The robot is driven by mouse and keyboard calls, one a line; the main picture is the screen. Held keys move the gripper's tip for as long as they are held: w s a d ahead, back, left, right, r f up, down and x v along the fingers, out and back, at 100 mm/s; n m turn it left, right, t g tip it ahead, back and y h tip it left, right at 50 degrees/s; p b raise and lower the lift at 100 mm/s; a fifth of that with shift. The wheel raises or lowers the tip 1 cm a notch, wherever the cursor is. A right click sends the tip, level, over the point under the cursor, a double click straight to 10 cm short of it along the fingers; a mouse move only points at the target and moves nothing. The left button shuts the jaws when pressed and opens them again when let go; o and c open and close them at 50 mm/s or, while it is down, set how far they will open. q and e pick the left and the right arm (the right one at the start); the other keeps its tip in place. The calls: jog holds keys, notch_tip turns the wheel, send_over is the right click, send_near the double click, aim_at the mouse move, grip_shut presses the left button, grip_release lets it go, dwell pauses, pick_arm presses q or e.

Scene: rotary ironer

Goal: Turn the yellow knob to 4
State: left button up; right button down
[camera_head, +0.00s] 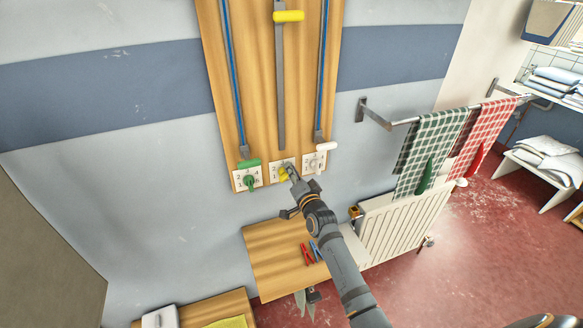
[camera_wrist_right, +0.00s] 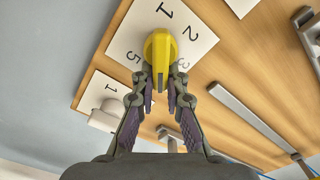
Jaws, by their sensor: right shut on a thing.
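The yellow knob (camera_head: 283,175) sits on a white number plate (camera_head: 274,164), the middle one of three on the wooden wall board. In the right wrist view the yellow knob (camera_wrist_right: 160,48) stands in front of the plate, with 1, 2, 3 and 5 visible around it. The 4 and the knob's exact setting are hidden or unclear. My right gripper (camera_head: 289,173) reaches up to the board and is shut on the knob; in the wrist view its fingertips (camera_wrist_right: 161,84) close around the knob's lower part. My left gripper is not in view.
A green knob (camera_head: 249,181) is on the left plate and a white knob (camera_head: 312,162) on the right. A yellow-handled slider (camera_head: 289,16) is above. Below are a wooden shelf (camera_head: 262,240) with pegs and a radiator (camera_head: 400,222); checked towels (camera_head: 428,140) hang at right.

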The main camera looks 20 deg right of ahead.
jog(key=shift+s+f+m, duration=0.1)
jog(key=shift+f+m, duration=0.5)
jog(key=c, duration=1.4)
grip_release()
jog(key=shift+o, duration=0.2)
jog(key=shift+a+r, duration=0.2)
jog(key=shift+r, duration=0.05)
jog(key=s, duration=1.1)
jog(key=shift+s+d, duration=0.2)
jog(key=shift+s, duration=0.2)
